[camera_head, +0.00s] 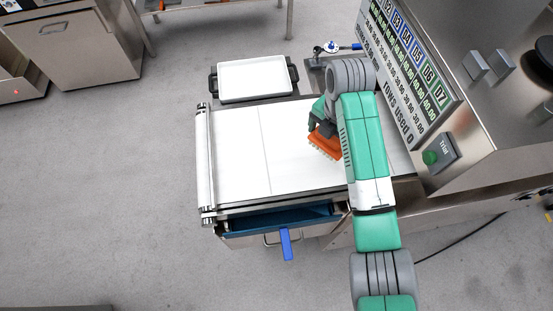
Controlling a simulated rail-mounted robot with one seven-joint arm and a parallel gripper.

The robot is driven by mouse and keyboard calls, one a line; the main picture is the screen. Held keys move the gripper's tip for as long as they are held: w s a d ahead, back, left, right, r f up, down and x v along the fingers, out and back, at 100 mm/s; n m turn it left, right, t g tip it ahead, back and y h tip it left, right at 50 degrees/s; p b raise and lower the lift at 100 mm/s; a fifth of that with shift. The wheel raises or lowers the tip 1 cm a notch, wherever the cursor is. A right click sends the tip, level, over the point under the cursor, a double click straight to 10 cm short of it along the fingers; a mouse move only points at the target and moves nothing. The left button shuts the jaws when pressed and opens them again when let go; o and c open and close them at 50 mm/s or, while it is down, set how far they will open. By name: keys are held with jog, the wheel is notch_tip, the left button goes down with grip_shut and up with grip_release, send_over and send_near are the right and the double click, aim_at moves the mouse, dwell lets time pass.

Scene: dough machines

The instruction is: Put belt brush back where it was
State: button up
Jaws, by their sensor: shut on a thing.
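The belt brush (326,144) is an orange block with pale bristles along its lower edge. It is at the right part of the white conveyor belt (235,150), tilted, close to the belt surface. I cannot tell whether the bristles touch the belt. My gripper (318,122) is at the upper end of the brush and is shut on it. My green and grey arm hides part of the gripper and the right end of the belt.
A white tray (252,97) with black handles lies beyond the belt. A control panel (405,75) and steel housing stand close on the right. A blue handle (286,244) sticks out below an open drawer (275,226). Grey floor is free on the left.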

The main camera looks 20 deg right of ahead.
jog(key=shift+s+d+f+n+b, duration=0.2)
jog(key=shift+d+f+n+b, duration=0.25)
jog(key=shift+d+f, duration=0.4)
jog(key=shift+s+d+n, duration=0.1)
jog(key=shift+d+n, duration=0.15)
jog(key=w+a+b, duration=0.1)
jog(key=w+a, duration=0.2)
jog(key=a, duration=0.1)
jog(key=w+a+f+b, duration=0.1)
jog(key=w+a+b, duration=0.1)
jog(key=w+a, duration=0.2)
jog(key=w+a+b, duration=0.1)
jog(key=w+a, duration=0.2)
jog(key=a, duration=0.1)
jog(key=shift+w+a+f, duration=0.15)
jog(key=shift+a+f, duration=0.05)
jog(key=shift+a, duration=0.05)
notch_tip(320, 180, down, 4)
jog(key=b, duration=0.2)
jog(key=shift+r+b, duration=0.15)
jog(key=shift+b, duration=0.15)
jog(key=shift+r, duration=0.1)
